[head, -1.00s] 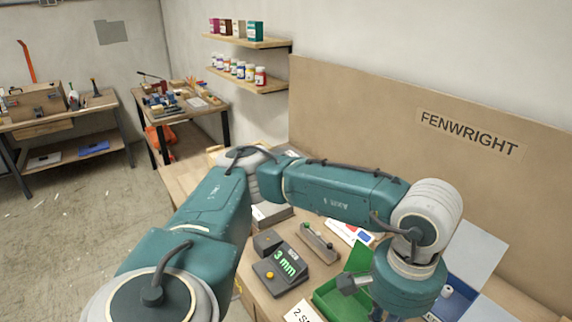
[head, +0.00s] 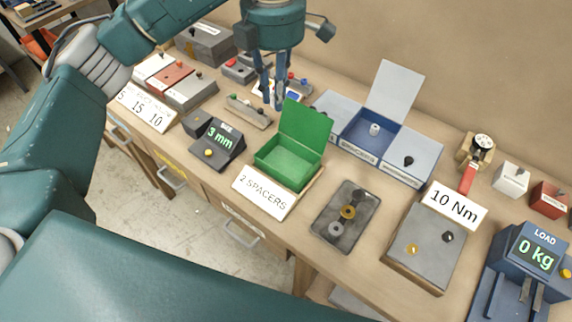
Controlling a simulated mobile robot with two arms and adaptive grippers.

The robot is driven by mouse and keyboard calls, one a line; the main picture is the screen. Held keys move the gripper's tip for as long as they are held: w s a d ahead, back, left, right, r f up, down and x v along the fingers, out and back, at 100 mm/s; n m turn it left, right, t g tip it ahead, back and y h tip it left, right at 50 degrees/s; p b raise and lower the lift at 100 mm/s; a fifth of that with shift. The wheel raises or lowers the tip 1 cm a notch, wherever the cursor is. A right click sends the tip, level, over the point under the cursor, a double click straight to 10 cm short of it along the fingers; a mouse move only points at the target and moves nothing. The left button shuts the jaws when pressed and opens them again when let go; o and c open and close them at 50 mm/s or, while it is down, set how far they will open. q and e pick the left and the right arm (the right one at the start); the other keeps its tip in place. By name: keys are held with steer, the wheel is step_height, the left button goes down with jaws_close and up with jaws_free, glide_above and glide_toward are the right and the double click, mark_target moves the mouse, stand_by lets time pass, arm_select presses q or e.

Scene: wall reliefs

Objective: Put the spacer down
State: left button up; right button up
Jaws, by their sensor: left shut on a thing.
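My left gripper (head: 273,98) points down above the table, just behind and left of the open green box (head: 286,168). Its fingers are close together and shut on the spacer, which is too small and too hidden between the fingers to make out. The green box has its lid raised and its inside looks empty. A white sign reading "2 SPACERS" (head: 263,193) stands in front of it. A dark tray (head: 358,228) to the right holds a brass ring (head: 348,212) and a grey ring (head: 336,229). My right gripper is not in view.
A blue box (head: 370,142) with open lids holds a pale round part (head: 375,129). A "3 mm" gauge (head: 218,143) stands left of the green box. A grey "10 Nm" block (head: 425,248) and a load scale (head: 520,265) stand at right.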

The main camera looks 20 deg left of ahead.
arm_select(q)
steer(key=p, duration=0.1)
glide_above(278, 162)
step_height(278, 162, down, 15)
steer(key=shift+r, duration=0.2)
step_height(278, 162, down, 4)
steer(key=shift+f+p, duration=0.25)
steer(key=shift+p, duration=0.45)
steer(key=shift+f, duration=0.35)
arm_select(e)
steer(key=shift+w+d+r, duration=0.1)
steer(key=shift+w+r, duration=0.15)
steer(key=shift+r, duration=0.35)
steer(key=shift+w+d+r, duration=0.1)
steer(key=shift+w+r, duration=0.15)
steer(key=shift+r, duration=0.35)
arm_select(q)
steer(key=shift+f, duration=0.1)
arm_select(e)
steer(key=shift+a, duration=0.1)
arm_select(q)
steer(key=shift+f, duration=0.15)
steer(key=o, duration=0.5)
steer(key=shift+c, duration=0.2)
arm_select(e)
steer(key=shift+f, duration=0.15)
